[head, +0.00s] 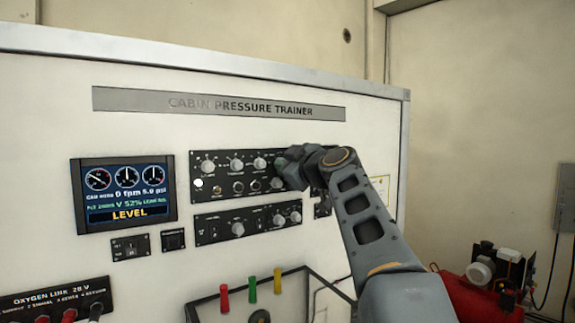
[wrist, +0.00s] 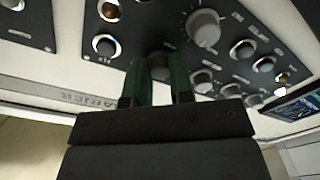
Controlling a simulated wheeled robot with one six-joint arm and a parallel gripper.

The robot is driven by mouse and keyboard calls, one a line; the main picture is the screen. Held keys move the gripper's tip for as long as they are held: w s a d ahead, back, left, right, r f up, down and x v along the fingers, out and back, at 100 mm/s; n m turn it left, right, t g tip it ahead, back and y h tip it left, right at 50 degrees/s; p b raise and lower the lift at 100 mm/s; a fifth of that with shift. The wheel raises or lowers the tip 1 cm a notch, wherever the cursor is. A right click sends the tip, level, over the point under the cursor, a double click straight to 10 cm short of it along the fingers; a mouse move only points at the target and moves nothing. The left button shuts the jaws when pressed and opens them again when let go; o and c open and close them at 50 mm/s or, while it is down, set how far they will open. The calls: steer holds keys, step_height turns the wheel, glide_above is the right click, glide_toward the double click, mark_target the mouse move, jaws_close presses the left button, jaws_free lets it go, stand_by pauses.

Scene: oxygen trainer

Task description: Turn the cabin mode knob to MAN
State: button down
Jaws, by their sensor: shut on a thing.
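My gripper (head: 284,167) reaches the right end of the upper black panel (head: 224,178) on the trainer board. In the wrist view, my gripper's green fingers (wrist: 157,85) are shut on a dark knob (wrist: 160,64), one finger on each side of it. The fingers and the gripper body hide part of the knob, and its pointer and label cannot be read. In the head view my gripper covers this knob. The display (head: 124,194) shows LEVEL in yellow, with small text that looks like CAB AUTO.
A larger grey knob (wrist: 203,29) sits close to the fingers in the wrist view. A lower panel (head: 250,222) has more knobs. Red, green and yellow handles (head: 253,289) stand below. A red compressor (head: 470,293) is at the right.

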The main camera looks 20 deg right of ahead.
steer(key=shift+f+m+b, duration=0.1)
steer(key=shift+m+b, duration=0.2)
steer(key=shift+m, duration=0.1)
steer(key=shift+a+m+h+b, duration=0.15)
steer(key=shift+m+b, duration=0.35)
steer(key=shift+m, duration=4.4)
steer(key=shift+a+m+h+b, duration=0.1)
steer(key=shift+m+h+b, duration=0.25)
steer(key=shift+m, duration=4.55)
steer(key=c, duration=1)
jaws_free()
steer(key=shift+s+d, duration=0.1)
